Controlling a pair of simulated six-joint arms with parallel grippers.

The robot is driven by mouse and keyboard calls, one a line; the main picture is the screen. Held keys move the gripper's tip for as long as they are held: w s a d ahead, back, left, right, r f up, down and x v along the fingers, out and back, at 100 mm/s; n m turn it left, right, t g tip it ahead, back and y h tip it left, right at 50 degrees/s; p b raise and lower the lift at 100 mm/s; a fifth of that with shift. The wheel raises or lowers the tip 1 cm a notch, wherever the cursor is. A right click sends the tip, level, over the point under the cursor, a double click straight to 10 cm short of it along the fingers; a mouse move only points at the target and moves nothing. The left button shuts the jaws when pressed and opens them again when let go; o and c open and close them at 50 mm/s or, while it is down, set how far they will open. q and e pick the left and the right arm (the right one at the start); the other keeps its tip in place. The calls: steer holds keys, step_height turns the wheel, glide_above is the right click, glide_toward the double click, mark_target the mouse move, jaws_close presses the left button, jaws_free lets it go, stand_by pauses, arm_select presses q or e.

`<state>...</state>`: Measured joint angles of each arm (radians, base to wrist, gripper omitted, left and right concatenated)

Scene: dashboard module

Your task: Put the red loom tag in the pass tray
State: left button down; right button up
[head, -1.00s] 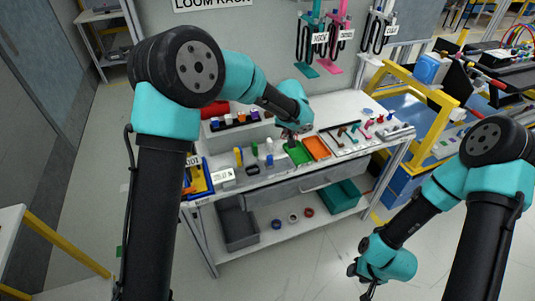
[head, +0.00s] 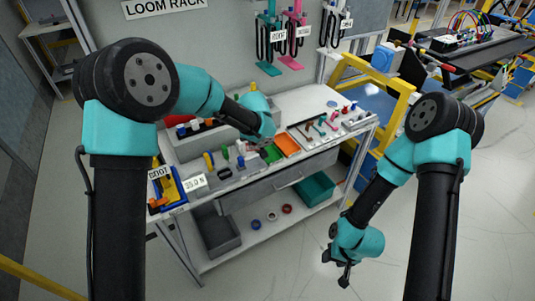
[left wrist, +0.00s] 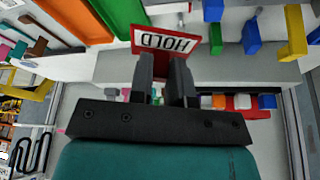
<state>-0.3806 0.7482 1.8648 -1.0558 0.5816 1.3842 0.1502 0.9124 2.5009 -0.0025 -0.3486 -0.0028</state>
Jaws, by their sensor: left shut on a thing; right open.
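My left gripper (left wrist: 165,82) is shut on the red loom tag (left wrist: 165,42), a white card with a red border reading HOLD, upside down in the left wrist view. In the head view the left gripper (head: 248,150) is above the workbench, just left of the green tray (head: 271,154); the tag is too small to make out there. The green tray also shows in the left wrist view (left wrist: 122,12), above and left of the tag, apart from it. No pass label is readable. My right gripper (head: 344,276) is open and empty, low in front of the bench.
An orange tray (head: 287,145) is beside the green one. Small colored connectors stand left of them on the bench, with a dark row of colored parts (head: 195,128) behind. A tool board (head: 325,125) lies to the right. A lower shelf (head: 250,238) holds bins and rings.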

arm_select(q)
steer(key=s+d+f+n+y, duration=0.1)
steer(key=s+d+f+n, duration=0.3)
steer(key=s+f, duration=0.2)
steer(key=shift+s+d+f+y, duration=0.15)
steer(key=shift+s+d+y, duration=0.2)
steer(key=shift+s, duration=0.55)
steer(key=w, duration=0.5)
steer(key=w+f, duration=0.1)
steer(key=w, duration=0.9)
steer(key=shift+w+f, duration=0.2)
steer(key=shift+w, duration=0.05)
steer(key=shift+w, duration=0.25)
steer(key=shift+f, duration=1.8)
steer(key=shift+f, duration=0.1)
steer(key=c, duration=1.1)
jaws_free()
